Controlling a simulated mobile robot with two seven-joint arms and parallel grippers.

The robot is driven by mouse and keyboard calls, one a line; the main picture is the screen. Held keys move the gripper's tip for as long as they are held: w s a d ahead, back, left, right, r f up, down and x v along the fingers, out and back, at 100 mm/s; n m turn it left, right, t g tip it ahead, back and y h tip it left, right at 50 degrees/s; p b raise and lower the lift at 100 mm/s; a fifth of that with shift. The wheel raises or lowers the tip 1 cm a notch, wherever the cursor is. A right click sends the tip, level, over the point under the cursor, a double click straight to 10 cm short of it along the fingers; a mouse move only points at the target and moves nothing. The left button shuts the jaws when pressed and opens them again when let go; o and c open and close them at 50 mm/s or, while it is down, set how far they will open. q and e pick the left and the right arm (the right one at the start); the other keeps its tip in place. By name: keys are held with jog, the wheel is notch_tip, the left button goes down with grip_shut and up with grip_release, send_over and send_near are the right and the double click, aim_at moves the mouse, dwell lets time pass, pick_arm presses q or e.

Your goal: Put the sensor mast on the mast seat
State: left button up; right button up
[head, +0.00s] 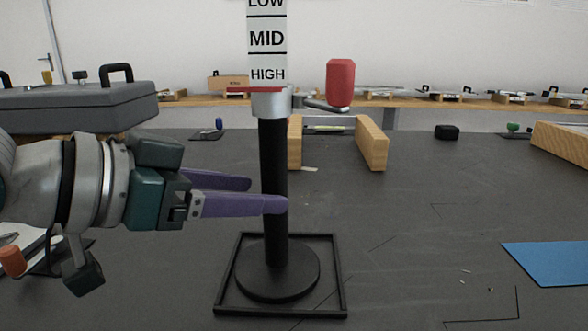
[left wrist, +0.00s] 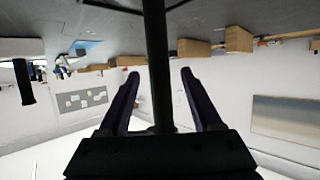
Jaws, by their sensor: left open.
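A black upright pole (head: 272,160) stands on a round black base (head: 277,272) inside a low square black frame (head: 345,290). I take it for the sensor mast. It carries a silver collar (head: 268,103) with a red-ended lever (head: 340,84) and a LOW/MID/HIGH scale (head: 267,40); the scale's top is cut off. My left gripper (head: 268,195) is open at the pole's lower half. The near purple finger crosses in front of the pole. In the left wrist view the pole (left wrist: 156,60) runs between the spread fingers, with gaps both sides. I cannot tell which part is the mast seat.
A grey case (head: 75,107) stands at the left behind my arm. Two wooden blocks (head: 372,142) stand behind the pole. A blue sheet (head: 550,263) lies at the right, and a wooden piece (head: 562,140) is at the far right. The dark tabletop right of the frame is mostly clear.

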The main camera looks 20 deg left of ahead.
pick_arm(q)
jog(key=shift+p+v, duration=0.35)
jog(key=shift+v, duration=2.05)
jog(key=s+r+n+g+y+p, duration=0.3)
jog(key=s+r+p, duration=0.5)
jog(key=p, duration=0.6)
jog(key=s+r+n+g+y+p, duration=0.1)
jog(key=s+r+g+y+p, duration=0.3)
jog(key=s+p, duration=0.75)
notch_tip(320, 180, up, 37)
jog(key=g+p, duration=0.1)
jog(key=p, duration=3.7)
jog(key=shift+w+a+r+h, duration=0.15)
jog(key=shift+w+a+h, duration=0.05)
jog(key=shift+w+h, duration=0.25)
